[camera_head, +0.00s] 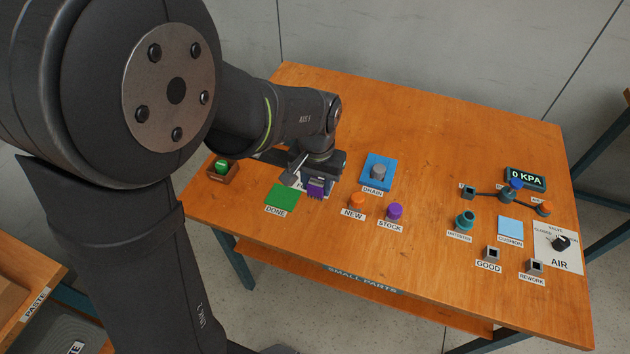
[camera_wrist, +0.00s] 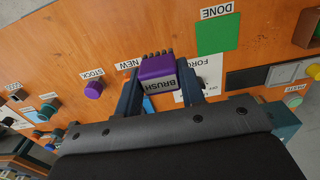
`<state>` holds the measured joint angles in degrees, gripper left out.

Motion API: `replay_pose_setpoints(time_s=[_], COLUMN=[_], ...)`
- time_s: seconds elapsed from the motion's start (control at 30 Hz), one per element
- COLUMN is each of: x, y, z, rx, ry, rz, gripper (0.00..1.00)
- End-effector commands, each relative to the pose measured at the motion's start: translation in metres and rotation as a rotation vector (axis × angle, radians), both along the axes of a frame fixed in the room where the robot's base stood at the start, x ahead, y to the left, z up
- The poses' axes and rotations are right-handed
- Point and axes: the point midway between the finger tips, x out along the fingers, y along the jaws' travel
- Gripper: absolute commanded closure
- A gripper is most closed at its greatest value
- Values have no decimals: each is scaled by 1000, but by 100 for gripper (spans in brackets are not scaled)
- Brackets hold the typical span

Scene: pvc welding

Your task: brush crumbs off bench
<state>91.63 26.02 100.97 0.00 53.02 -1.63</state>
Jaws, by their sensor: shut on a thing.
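My gripper (camera_wrist: 160,92) is shut on a purple brush (camera_wrist: 159,70), with one finger on each side of it. The word BRUSH shows on its near face, and its dark bristles point away from the wrist camera. In the head view my gripper (camera_head: 311,180) and the brush (camera_head: 316,188) are over the left part of the wooden bench (camera_head: 440,140), just right of the green DONE square (camera_head: 282,197). I cannot tell whether the bristles touch the bench. I cannot make out any crumbs in either view.
An orange NEW knob (camera_head: 357,200), a purple STOCK knob (camera_head: 395,211) and a blue DRAIN pad (camera_head: 367,183) stand right of the brush. A green button box (camera_head: 221,170) is at the left.

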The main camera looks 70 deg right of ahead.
Motion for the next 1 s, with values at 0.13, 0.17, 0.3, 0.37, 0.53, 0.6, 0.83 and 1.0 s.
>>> replay_pose_setpoints(time_s=[0.13, 0.17, 0.3, 0.37, 0.53, 0.6, 0.83, 1.0], x=[1, 2, 16, 29, 80, 103, 181, 221], y=[0, -1, -9, -16, -38, -46, -63, -66], z=[0, 0, -3, -4, -11, -14, -25, -31], rx=[0, 0, 1, 0, 1, 2, 0, 1], ry=[0, 0, 0, 0, 0, 0, 0, 0], rz=[4, 11, 114, 202, 556, 713, 1197, 1443], gripper=[82, 82, 82, 82, 82, 82, 82, 82])
